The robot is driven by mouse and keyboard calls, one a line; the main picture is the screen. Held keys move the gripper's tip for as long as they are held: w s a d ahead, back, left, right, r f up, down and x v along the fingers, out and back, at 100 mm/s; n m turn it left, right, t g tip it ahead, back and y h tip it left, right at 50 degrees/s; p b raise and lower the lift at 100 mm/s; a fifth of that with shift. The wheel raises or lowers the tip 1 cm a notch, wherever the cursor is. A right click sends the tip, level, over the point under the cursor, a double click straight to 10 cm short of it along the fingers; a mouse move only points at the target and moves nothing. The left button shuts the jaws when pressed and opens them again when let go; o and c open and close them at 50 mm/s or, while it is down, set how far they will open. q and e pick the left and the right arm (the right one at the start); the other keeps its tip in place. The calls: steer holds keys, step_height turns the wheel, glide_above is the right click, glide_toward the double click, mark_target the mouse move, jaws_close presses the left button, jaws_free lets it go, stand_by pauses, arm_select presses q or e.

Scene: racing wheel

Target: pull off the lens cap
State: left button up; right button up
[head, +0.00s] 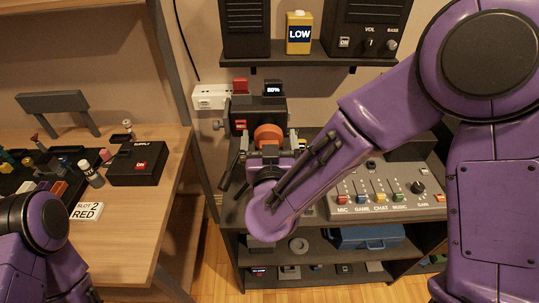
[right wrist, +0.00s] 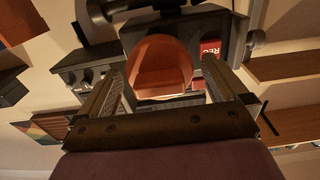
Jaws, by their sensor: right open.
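The lens cap is an orange round cup (head: 268,133) on the front of a dark camera (head: 240,106) in the middle of the head view. In the right wrist view the cap (right wrist: 160,66) fills the upper middle, with the dark camera body (right wrist: 212,28) behind it. My right gripper (head: 268,151) is open, directly in front of the cap. In the wrist view its fingers (right wrist: 168,88) stand to the left and right of the cap, with gaps showing. Whether the fingertips overlap the cap's rim in depth is hard to tell. My left gripper is out of view.
The camera stands on a dark shelf unit beside a mixer panel (head: 385,190) with coloured buttons. A wall shelf (head: 305,58) with speakers and a yellow can (head: 299,33) is above. A wooden desk (head: 130,225) with a black supply box (head: 137,163) is at left.

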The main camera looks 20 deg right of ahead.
steer(key=shift+x, duration=1.05)
steer(key=c, duration=1)
steer(key=shift+p+v, duration=0.55)
steer(key=shift+v, duration=2)
